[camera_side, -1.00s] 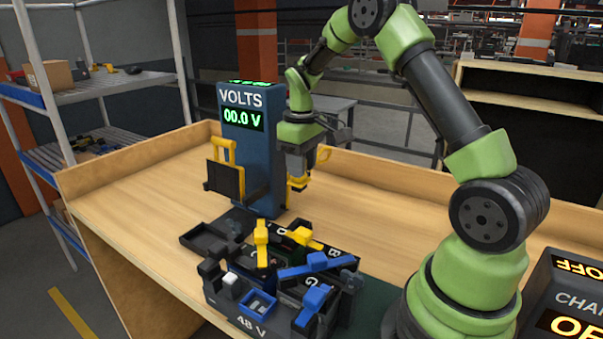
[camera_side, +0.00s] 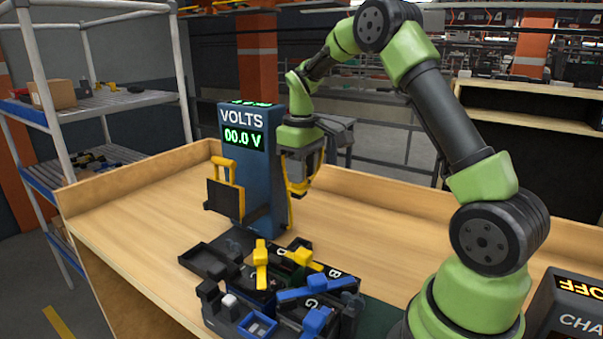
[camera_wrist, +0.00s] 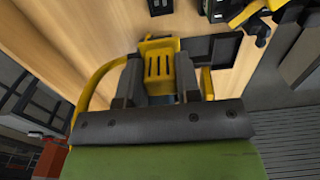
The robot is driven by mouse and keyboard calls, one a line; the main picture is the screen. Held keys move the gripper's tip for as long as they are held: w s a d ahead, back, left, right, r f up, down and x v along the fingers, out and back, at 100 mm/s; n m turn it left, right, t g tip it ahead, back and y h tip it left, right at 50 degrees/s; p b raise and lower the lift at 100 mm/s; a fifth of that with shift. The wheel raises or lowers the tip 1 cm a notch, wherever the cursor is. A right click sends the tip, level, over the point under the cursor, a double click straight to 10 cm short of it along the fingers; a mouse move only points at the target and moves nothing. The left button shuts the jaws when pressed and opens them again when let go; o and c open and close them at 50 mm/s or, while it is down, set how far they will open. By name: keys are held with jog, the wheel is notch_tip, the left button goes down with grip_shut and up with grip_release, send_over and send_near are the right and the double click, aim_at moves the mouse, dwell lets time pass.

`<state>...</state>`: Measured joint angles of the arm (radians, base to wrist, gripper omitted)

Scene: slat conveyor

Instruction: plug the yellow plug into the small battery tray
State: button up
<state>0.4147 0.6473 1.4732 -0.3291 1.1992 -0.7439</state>
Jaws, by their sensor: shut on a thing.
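My gripper (camera_side: 299,180) is shut on a yellow plug (camera_wrist: 159,66), held in the air to the right of the blue voltmeter. In the wrist view the plug's slotted face shows between the two dark fingers. A yellow cable (camera_wrist: 90,95) curves beside it. Below, on the bench, is a cluster of dark trays and battery blocks with yellow and blue connectors. An empty black tray (camera_side: 196,257) lies at its left end. I cannot tell for sure which part is the small battery tray. The plug is apart from the cluster.
The voltmeter (camera_side: 240,118) reads 00.0 V, and a black block with a yellow handle (camera_side: 226,198) stands against its front. Blue connectors (camera_side: 314,322) stick up from the cluster. The bench (camera_side: 140,220) is clear at the left. A low wooden rim (camera_side: 400,200) runs along the back.

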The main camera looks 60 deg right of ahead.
jog(key=shift+r, duration=0.3)
jog(key=n, duration=0.4)
jog(key=shift+n, duration=0.4)
jog(key=n, duration=1.3)
